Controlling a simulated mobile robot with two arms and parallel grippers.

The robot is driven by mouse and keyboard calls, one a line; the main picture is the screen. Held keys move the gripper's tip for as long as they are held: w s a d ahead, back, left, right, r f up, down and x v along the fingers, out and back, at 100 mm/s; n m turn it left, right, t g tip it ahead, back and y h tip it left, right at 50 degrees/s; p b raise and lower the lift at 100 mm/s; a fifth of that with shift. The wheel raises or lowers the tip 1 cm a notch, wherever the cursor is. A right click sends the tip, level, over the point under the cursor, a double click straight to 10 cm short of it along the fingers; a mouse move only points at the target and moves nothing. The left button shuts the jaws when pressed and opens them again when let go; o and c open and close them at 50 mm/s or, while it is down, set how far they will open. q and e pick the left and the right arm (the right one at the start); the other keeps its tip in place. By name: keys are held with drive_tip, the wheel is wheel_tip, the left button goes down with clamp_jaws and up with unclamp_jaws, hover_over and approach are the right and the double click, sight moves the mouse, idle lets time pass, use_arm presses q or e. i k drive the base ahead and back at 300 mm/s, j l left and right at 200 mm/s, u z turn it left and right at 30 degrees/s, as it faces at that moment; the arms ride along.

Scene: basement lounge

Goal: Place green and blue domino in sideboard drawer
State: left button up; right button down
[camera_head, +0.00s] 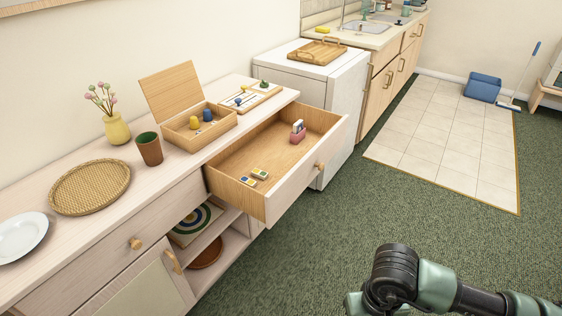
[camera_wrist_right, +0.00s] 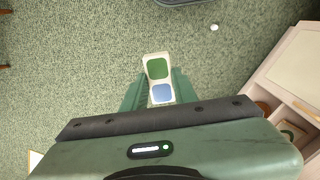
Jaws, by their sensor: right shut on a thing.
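In the right wrist view, the green and blue domino (camera_wrist_right: 157,69) is a cream tile with one green square and one blue square. My right gripper (camera_wrist_right: 160,95) is shut on it, with the tile between the fingers above green carpet. The sideboard (camera_head: 95,225) in the head view has one drawer (camera_head: 235,170) pulled open. My left gripper is in neither view.
A pink card holder (camera_head: 298,134) stands farther back in the drawer; the drawer's middle is bare. The sideboard top carries an open wooden box (camera_head: 201,127), a brown cup (camera_head: 149,149), a woven tray (camera_head: 90,187) and a plate (camera_head: 22,237). Carpet before the drawer is clear.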

sight(285, 159)
drive_tip(key=i+l+u, duration=0.2)
drive_tip(key=l, duration=0.3)
drive_tip(key=l+u, duration=0.15)
drive_tip(key=l, duration=0.4)
drive_tip(key=i+l+u, duration=0.2)
drive_tip(key=l, duration=0.35)
drive_tip(key=k+j, duration=0.05)
drive_tip(key=k, duration=0.05)
